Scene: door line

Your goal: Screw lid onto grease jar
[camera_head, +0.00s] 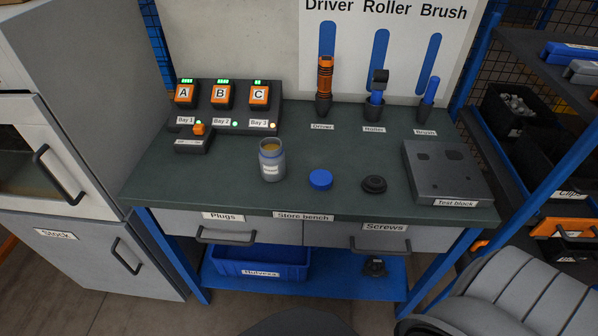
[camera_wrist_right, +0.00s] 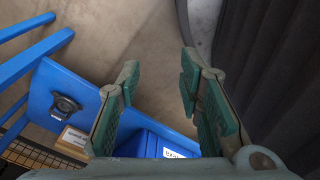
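The grease jar (camera_head: 271,161) stands upright and open on the bench in the head view, with yellowish grease showing at its mouth. The blue lid (camera_head: 320,180) lies flat on the bench just right of the jar, apart from it. In the right wrist view my right gripper (camera_wrist_right: 159,75) is open and empty, with its two green-padded fingers apart. It is over the floor and the lower blue shelf, away from jar and lid. My left gripper is not in view.
A black round part (camera_head: 374,184) lies right of the lid, and a grey test block (camera_head: 447,170) is further right. Chargers (camera_head: 222,100) stand at the back left, tool holders (camera_head: 375,108) at the back. The bench front edge is clear.

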